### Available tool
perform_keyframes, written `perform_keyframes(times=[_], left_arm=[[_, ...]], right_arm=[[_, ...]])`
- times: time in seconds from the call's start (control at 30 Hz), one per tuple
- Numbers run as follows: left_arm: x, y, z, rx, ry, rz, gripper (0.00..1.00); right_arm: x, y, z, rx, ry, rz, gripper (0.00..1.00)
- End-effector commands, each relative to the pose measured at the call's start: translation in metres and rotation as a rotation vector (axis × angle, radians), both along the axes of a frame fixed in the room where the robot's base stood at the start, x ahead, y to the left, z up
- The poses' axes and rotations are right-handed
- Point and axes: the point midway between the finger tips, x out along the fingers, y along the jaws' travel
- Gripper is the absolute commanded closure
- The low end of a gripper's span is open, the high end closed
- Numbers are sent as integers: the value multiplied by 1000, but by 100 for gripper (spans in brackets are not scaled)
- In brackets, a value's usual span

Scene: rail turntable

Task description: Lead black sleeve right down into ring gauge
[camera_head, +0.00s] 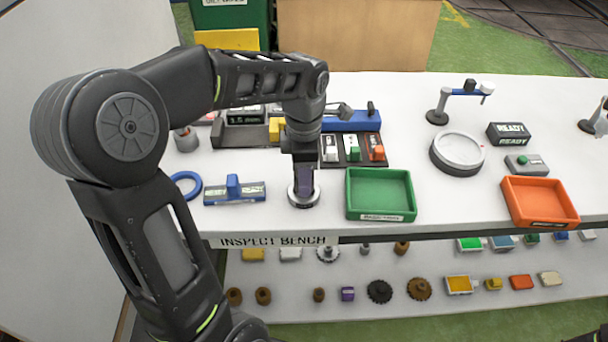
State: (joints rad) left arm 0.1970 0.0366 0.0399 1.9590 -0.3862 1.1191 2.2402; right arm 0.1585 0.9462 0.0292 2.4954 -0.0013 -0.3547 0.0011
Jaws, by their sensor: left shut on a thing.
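The ring gauge (303,204), a round grey metal ring, stands on the white bench just left of the green tray. My left gripper (304,180) points down directly over it and is shut on the black sleeve. The sleeve is hard to tell from the dark fingers, and its lower end is at the ring's opening. I cannot tell how deep it sits in the ring. My right gripper is not in view.
A green tray (350,204) stands close on the right of the ring. A blue-and-grey fixture (220,196) and a blue ring (172,178) lie to the left. A round grey dish (435,160) and an orange tray (515,211) stand further right. The bench's front edge is near.

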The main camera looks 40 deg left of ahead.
Motion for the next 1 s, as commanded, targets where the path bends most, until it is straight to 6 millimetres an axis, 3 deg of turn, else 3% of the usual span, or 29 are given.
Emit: perform_keyframes(times=[1.0], left_arm=[[0, 0, -6, 0, -1, 0, 100]], right_arm=[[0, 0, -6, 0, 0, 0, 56]])
